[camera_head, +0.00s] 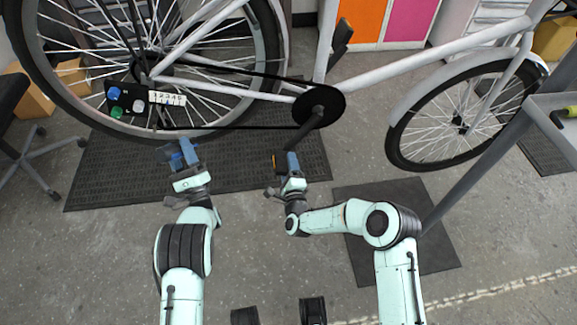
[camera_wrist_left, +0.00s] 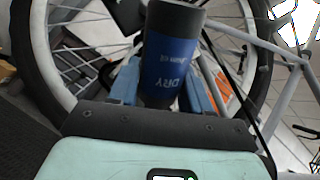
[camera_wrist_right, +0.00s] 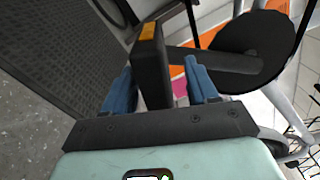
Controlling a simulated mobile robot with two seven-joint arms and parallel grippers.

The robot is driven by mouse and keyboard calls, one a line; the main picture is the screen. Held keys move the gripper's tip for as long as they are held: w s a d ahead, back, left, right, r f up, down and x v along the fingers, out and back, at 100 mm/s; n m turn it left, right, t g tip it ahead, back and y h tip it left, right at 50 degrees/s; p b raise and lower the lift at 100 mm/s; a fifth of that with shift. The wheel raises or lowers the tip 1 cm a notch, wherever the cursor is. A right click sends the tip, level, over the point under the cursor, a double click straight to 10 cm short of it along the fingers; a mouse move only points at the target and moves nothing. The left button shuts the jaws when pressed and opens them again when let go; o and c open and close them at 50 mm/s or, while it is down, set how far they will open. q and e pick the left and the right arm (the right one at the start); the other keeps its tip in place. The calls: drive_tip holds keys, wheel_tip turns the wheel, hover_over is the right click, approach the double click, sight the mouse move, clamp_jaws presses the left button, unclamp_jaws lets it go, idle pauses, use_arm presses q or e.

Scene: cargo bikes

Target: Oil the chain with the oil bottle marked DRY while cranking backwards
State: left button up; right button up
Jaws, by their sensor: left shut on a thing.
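My left gripper (camera_head: 180,160) is shut on the oil bottle (camera_wrist_left: 168,60), a dark bottle with a blue label marked DRY. It holds the bottle just below the rear end of the chain's lower run. The chain (camera_head: 235,127) runs as a thin black loop from the rear hub to the dark chainring (camera_head: 320,106). The crank (camera_head: 309,133) points down and left. My right gripper (camera_head: 284,164) is at its end, with the black pedal (camera_wrist_right: 151,65) between its open fingers; a gap shows beside the right finger. The bottle's tip is not clear.
The rear wheel (camera_head: 272,55) rises behind the bottle. A small black panel (camera_head: 139,107) with coloured knobs and a numbered strip is beside the hub. A dark mat (camera_head: 110,180) lies under the bike. A grey post (camera_head: 478,168) stands to the right.

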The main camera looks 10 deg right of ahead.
sight(180, 155)
use_arm(q)
drive_tip(key=r+p, duration=0.2)
drive_tip(key=p, duration=0.1)
drive_tip(key=shift+s+r, duration=0.25)
drive_tip(key=shift+r, duration=0.15)
use_arm(e)
drive_tip(key=s, duration=1.2)
use_arm(q)
drive_tip(key=shift+r, duration=0.1)
